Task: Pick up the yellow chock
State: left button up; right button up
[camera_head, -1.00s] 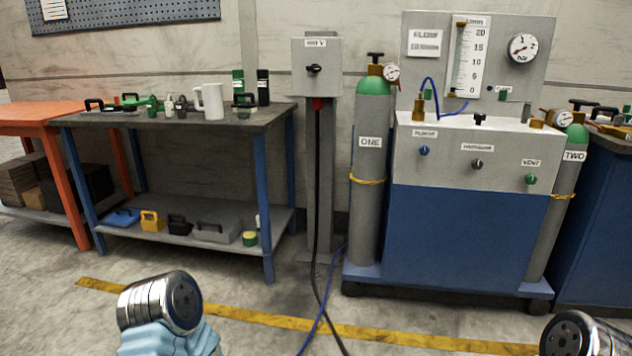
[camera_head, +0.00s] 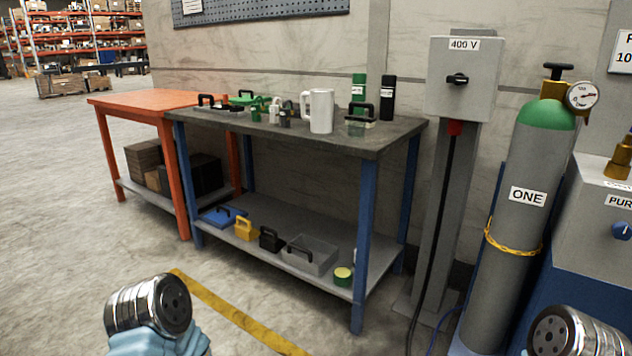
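The yellow chock (camera_head: 246,230) is a small block with a handle-like top. It sits on the lower shelf (camera_head: 330,268) of the dark-topped, blue-legged bench, between a blue item (camera_head: 222,216) on its left and a black item (camera_head: 271,240) on its right. Nothing holds it. Only rounded metal parts of my two arms show at the bottom left and bottom right, well in front of the shelf. No fingers of either gripper are in view.
A clear box (camera_head: 312,258) and a green-and-yellow roll (camera_head: 343,276) share the shelf. The bench's blue front leg (camera_head: 361,262) stands right of them. A cable post (camera_head: 447,200) and gas cylinder ONE (camera_head: 520,220) stand further right. The floor before the bench looks clear.

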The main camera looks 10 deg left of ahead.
aim_at(248, 232)
jog(key=i+j+u, duration=0.1)
jog(key=i+u, duration=0.4)
jog(key=u, duration=0.2)
jog(key=i+u, duration=0.35)
jog(key=i+j+z, duration=0.45)
jog(key=i+j, duration=0.15)
jog(key=i, duration=0.15)
